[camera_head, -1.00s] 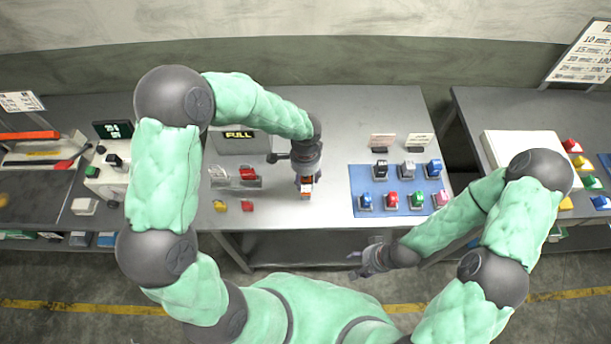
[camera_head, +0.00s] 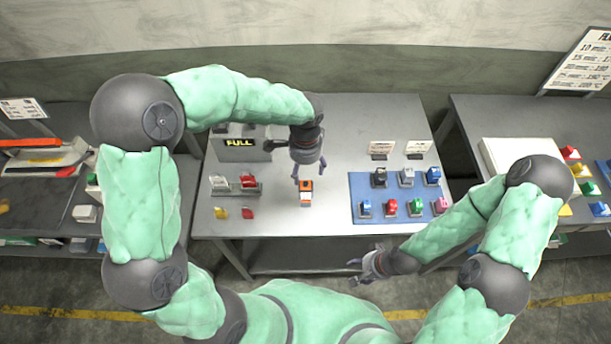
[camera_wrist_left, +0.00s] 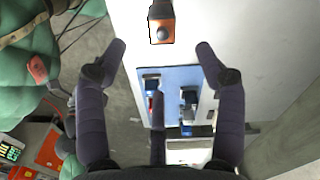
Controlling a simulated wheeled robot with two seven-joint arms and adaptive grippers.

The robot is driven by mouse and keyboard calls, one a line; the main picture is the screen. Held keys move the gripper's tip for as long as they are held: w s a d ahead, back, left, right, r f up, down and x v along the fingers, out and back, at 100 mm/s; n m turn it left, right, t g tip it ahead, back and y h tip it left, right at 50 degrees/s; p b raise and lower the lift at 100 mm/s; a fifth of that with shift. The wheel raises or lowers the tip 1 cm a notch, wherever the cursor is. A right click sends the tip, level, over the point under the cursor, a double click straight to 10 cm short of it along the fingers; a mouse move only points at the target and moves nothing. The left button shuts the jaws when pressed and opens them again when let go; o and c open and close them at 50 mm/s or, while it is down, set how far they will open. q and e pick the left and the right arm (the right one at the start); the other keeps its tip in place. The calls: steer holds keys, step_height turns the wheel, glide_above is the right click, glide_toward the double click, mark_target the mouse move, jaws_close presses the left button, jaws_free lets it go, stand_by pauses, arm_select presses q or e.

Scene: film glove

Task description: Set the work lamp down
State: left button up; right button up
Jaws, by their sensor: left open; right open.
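The work lamp (camera_head: 306,192) is a small orange and dark thing with a pale lower part. It stands on the grey table, left of the blue mat. It also shows at the top of the left wrist view (camera_wrist_left: 161,30). My left gripper (camera_head: 306,172) is open and empty, just behind and above the lamp, apart from it. Its spread fingers show in the left wrist view with nothing between them. My right gripper (camera_head: 358,270) is open and empty, low in front of the table's front edge.
The blue mat (camera_head: 357,182) holds several small coloured items. A grey box marked FULL (camera_head: 241,152) stands at the back left, with red and yellow pieces (camera_head: 248,212) in front. Grey table (camera_head: 340,219) is bare around the lamp.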

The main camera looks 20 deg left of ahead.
arm_select(q)
steer(key=shift+r, duration=1.5)
